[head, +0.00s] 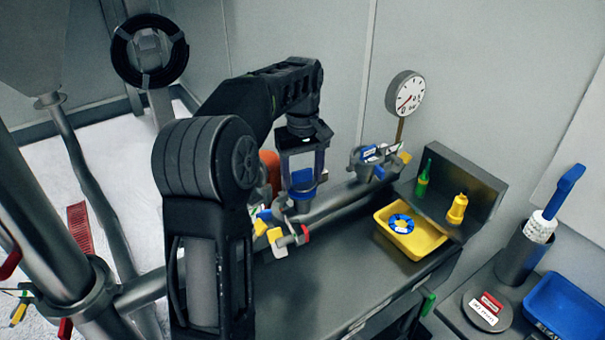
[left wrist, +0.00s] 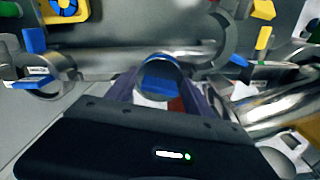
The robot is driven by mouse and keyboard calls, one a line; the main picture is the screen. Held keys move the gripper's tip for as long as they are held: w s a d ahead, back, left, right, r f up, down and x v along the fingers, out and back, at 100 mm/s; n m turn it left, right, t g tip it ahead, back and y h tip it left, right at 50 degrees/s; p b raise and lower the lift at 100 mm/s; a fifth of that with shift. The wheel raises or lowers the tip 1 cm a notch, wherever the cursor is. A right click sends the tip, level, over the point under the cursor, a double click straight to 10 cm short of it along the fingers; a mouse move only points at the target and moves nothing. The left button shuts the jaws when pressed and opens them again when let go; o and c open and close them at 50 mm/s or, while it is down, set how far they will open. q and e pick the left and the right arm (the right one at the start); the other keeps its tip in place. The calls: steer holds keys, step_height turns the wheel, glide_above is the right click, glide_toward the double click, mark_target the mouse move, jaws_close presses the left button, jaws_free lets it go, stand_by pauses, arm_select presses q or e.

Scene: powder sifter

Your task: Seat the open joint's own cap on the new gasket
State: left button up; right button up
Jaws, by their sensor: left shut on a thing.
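My left gripper (head: 302,184) is shut on a blue-faced piece (head: 302,178), held upright just above and behind the horizontal pipe. In the left wrist view, the blue-faced piece (left wrist: 160,82) sits between the fingers; I cannot tell for sure that it is the cap. One pipe joint (head: 288,236), with blue, yellow and red parts, is partly hidden by my arm. Another joint (head: 366,166), with blue and yellow parts and a white tag, is at the pipe's far right end. A blue ring (head: 401,224) lies in the yellow tray. No gasket shows on either joint. My right gripper is out of view.
The yellow tray (head: 436,243) stands on the dark bench (head: 300,300). A gauge (head: 405,93) rises at the back. At right are a brush in a cup (head: 517,258) and a blue tray (head: 565,310).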

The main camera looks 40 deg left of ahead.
arm_select(q)
steer(key=shift+s+d+f+b, duration=0.15)
steer(key=shift+s+f, duration=0.05)
steer(key=shift+f, duration=0.35)
steer(key=shift+s+d+f+b, duration=0.1)
steer(key=shift+s+f+b, duration=0.1)
steer(key=shift+f, duration=0.3)
stand_by(0.4)
steer(key=o, duration=1.6)
steer(key=shift+w, duration=0.1)
steer(key=shift+a+r, duration=0.1)
steer(key=shift+r, duration=0.25)
step_height(320, 180, up, 8)
steer(key=p, duration=0.4)
steer(key=shift+w+r, duration=0.1)
steer(key=shift+w, duration=0.05)
steer(key=shift+w+r+p, duration=0.1)
steer(key=shift+r+p, duration=0.2)
steer(key=shift+r, duration=0.2)
